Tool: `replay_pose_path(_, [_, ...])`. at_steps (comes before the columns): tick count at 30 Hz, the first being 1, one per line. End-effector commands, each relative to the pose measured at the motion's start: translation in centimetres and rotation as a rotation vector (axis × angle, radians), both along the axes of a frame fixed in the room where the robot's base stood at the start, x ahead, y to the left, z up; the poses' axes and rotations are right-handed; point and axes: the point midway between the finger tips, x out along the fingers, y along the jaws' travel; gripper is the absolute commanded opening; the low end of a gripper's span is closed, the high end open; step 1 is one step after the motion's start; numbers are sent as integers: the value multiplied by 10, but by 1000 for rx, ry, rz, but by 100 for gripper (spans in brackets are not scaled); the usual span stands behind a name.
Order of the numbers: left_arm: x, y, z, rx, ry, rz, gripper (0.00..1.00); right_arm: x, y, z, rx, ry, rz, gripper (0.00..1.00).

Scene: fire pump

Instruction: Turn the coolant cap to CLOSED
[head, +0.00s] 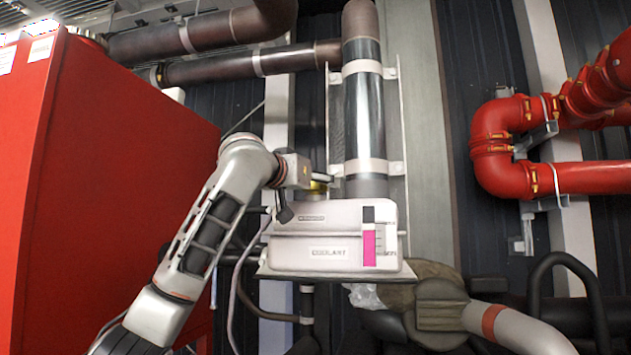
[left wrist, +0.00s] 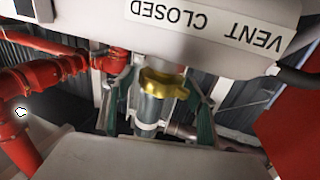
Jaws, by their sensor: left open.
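The pale grey coolant tank (head: 285,250) is fixed below a vertical pipe in the head view. Its front has a COOLANT label and a pink level gauge. The yellow cap (head: 318,186) sits at its top, partly hidden behind my left gripper (head: 320,181). The upside-down left wrist view shows the gold cap (left wrist: 160,84) with a lug pointing right. In that view my open left gripper (left wrist: 160,100) has its fingers apart on either side of the cap; I cannot tell whether they touch it. A label (left wrist: 205,22) on the tank reads VENT and CLOSED. My right gripper is out of view.
A vertical pipe (head: 364,115) rises close behind the tank top. A large red cabinet (head: 110,180) stands at left. Red pipes (head: 495,150) run at right. Dark hoses (head: 560,275) and a pale curved pipe (head: 525,330) lie low at right.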

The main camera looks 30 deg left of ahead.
Motion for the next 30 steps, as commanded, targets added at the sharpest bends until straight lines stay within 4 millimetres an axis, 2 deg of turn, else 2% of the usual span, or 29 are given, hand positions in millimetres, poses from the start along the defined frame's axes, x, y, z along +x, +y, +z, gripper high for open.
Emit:
replay_pose_path(7, [1,0,-1,1,0,0,57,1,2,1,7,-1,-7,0])
replay_pose_path(9, [1,0,0,1,0,0,39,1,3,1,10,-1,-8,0])
replay_pose_path(12, [1,0,0,0,0,0,18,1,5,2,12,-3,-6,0])
replay_pose_path(23, [1,-2,-1,2,0,34,18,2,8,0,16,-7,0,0])
replay_pose_path(30, [1,-4,-3,1,0,165,18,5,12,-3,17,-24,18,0])
